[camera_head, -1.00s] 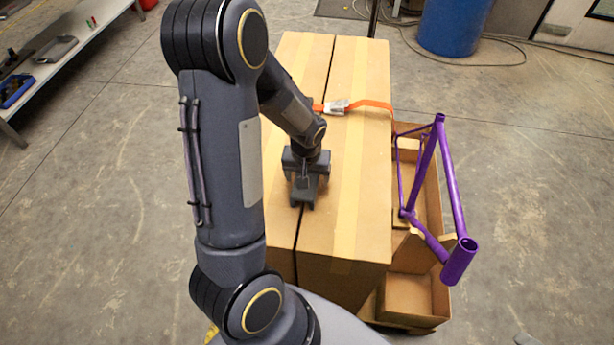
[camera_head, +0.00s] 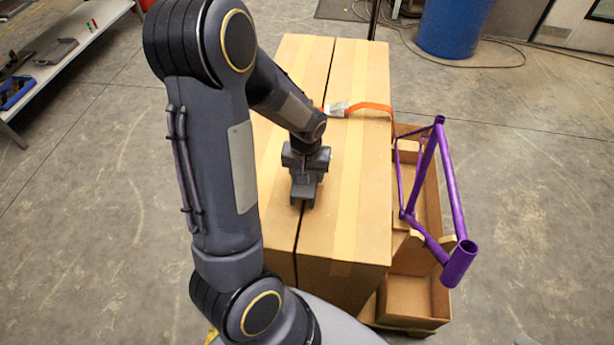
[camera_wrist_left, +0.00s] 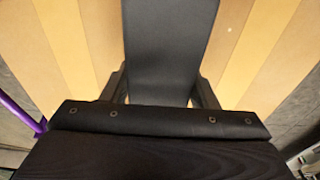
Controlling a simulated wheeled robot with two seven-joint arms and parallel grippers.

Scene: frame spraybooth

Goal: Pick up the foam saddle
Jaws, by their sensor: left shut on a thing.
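My left gripper (camera_head: 304,178) reaches down over the top of a large cardboard carton. In the left wrist view its two dark fingers (camera_wrist_left: 160,90) stand on either side of a dark grey slab, which I take to be the foam saddle (camera_wrist_left: 170,45), and are shut on it. In the head view the saddle shows only as a small dark shape (camera_head: 303,195) at the gripper's end, hard to tell from the fingers. I cannot tell whether it touches the carton. My right gripper is not in view.
The taped carton (camera_head: 362,190) has an orange strap (camera_head: 368,106) across its top. A purple bike frame (camera_head: 453,190) stands at its right over open cardboard boxes (camera_head: 412,296). A blue barrel (camera_head: 452,25) is at the back, a bench (camera_head: 75,45) at the left. The right floor is clear.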

